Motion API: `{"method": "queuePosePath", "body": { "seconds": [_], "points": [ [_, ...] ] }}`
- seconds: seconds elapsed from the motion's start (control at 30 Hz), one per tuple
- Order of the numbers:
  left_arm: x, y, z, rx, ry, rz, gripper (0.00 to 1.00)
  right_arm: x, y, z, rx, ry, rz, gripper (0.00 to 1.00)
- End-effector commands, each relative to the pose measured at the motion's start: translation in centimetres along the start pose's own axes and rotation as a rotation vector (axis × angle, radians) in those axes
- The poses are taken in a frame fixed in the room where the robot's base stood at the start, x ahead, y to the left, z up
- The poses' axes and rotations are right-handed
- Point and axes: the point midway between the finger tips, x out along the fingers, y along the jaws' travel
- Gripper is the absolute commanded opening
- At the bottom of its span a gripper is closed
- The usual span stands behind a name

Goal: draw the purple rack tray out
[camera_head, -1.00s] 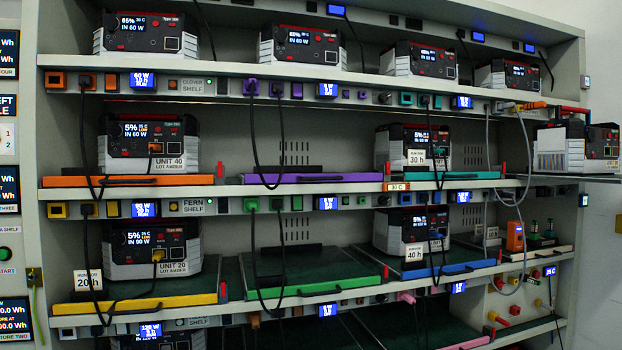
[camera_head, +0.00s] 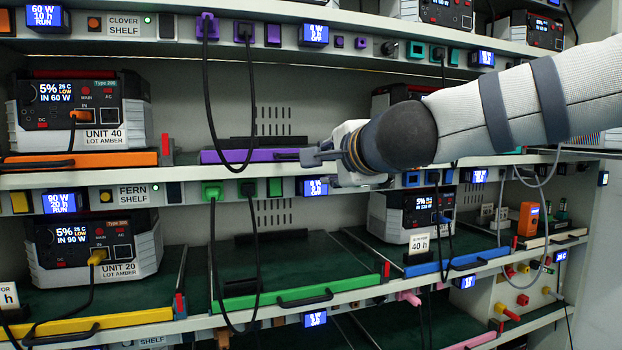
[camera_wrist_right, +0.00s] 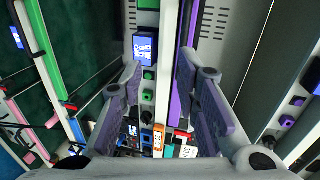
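The purple rack tray (camera_head: 235,156) is on the clover shelf, and its purple front edge shows left of my right gripper (camera_head: 318,158). My right gripper and arm hide the right part of that front and most of its dark handle. In the right wrist view the open gripper (camera_wrist_right: 158,92) has its two fingers apart. The purple front (camera_wrist_right: 173,60) runs down beside the right finger there. I cannot tell whether a finger touches the tray or handle. The tray looks empty. My left gripper is not in view.
The orange tray (camera_head: 135,158) with the Unit 40 power station (camera_head: 80,108) is to the left.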

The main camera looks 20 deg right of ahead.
Motion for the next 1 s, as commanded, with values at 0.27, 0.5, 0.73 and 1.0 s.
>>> {"method": "queuePosePath", "body": {
  "seconds": [0.27,0.5,0.73,1.0],
  "points": [
    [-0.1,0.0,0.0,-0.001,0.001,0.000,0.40,0.5,-2.8,-0.1,0.046,-0.002,-0.047,0.29],
    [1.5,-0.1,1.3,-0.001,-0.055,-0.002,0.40,7.1,-2.1,-0.1,0.051,-0.004,-0.031,0.29],
    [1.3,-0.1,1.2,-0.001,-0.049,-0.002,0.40,10.4,-3.1,-0.2,0.049,-0.002,-0.042,0.29],
    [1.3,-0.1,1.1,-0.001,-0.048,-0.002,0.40,10.9,-3.1,-0.2,0.050,-0.005,-0.042,0.29]
  ]
}}
